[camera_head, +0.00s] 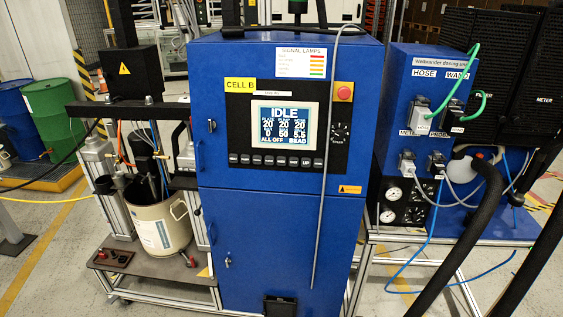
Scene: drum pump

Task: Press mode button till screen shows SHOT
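The screen (284,125) is on the front of the blue cabinet (262,220) labelled CELL B. It reads IDLE in large letters at the top, with three columns of numbers below. Its bottom line reads ALL OFF and a word that looks like BEAD. A row of small grey buttons (277,160) runs just under the screen on the black panel. Their labels are too small to read, so I cannot tell which one is the mode button. My gripper is not in view.
A thin grey line (327,140) hangs in front of the cabinet, right of the screen. A red stop button (344,92) and a knob (340,130) sit at right. A pail (160,225) stands left. Thick black hoses (470,245) and a blue dosing unit (425,75) are at right.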

